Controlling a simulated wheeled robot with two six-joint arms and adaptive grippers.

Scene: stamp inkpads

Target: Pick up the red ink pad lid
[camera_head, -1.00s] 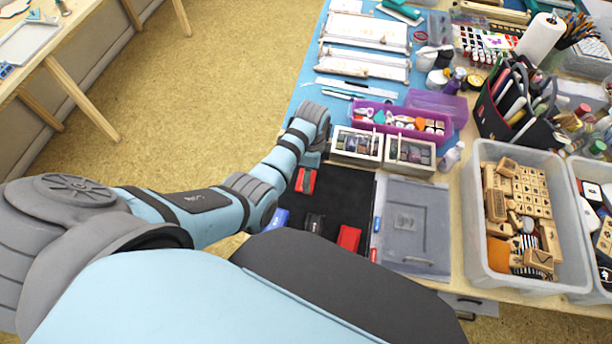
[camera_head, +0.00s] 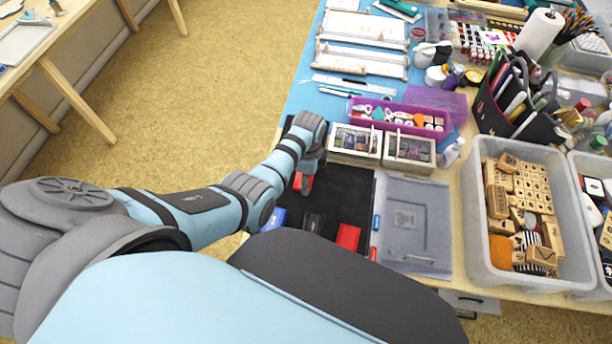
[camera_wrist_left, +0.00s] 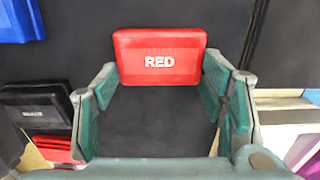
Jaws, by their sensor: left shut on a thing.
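The red ink pad lid (camera_wrist_left: 160,58), marked "RED", lies flat between the two fingers of my left gripper (camera_wrist_left: 160,72) in the left wrist view. The green finger pads press against its left and right sides. In the head view, my left gripper (camera_head: 306,170) points down over the red lid (camera_head: 303,183) and hides part of it. I cannot tell whether the lid is raised off what lies beneath it. My right gripper is not in view.
On the black mat (camera_head: 343,187) stand a blue pad (camera_head: 280,217), a black pad (camera_head: 313,222) and another red pad (camera_head: 348,238). A grey case (camera_head: 415,225) lies to the right. Two small boxes (camera_head: 382,162) of stamps and a purple tray (camera_head: 399,130) stand behind.

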